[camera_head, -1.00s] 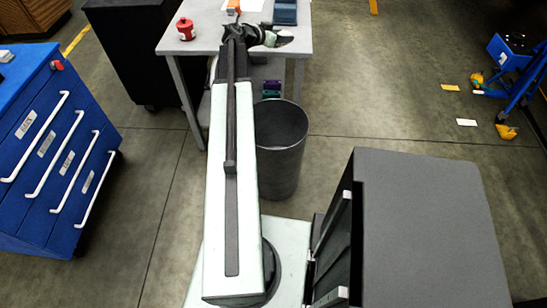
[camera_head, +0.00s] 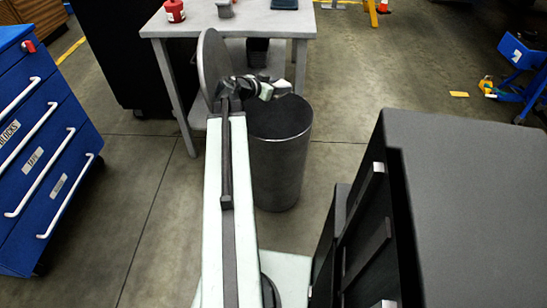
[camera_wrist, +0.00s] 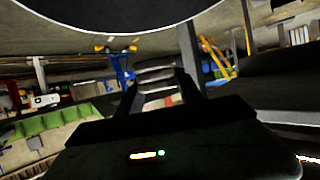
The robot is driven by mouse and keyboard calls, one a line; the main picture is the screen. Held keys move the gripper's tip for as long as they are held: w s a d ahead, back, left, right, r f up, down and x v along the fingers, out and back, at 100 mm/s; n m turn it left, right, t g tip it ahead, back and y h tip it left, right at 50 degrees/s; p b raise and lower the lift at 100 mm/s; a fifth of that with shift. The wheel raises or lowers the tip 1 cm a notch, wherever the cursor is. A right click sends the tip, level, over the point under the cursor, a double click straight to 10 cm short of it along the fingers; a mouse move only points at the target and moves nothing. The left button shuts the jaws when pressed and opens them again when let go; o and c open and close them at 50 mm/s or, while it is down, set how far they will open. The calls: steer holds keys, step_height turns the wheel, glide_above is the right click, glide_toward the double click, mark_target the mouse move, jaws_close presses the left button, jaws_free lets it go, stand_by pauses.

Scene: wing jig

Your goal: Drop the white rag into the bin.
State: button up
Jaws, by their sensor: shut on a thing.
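The bin (camera_head: 280,170) is a dark grey open cylinder standing on the floor, just right of my arm in the head view. My gripper (camera_head: 273,88) is at the far-left rim of its mouth in that picture; its exact height above the rim is hard to tell. In the wrist view, a pale, folded-looking thing (camera_wrist: 155,75), seemingly the white rag, is between the dark fingers, and my gripper is shut on it. The rag's outline is hard to make out in the head view.
A grey round disc (camera_head: 210,62) shows beside my wrist; I cannot tell what holds it. A light table (camera_head: 265,22) with a red can (camera_head: 174,10) stands behind the bin. A blue drawer cabinet (camera_head: 45,150) is at left. Floor right of the bin is open.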

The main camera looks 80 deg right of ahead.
step_height(320, 180, down, 6)
steer(key=b, duration=0.5)
steer(key=shift+r, duration=0.3)
steer(key=o, duration=1.4)
steer(key=shift+o, duration=0.2)
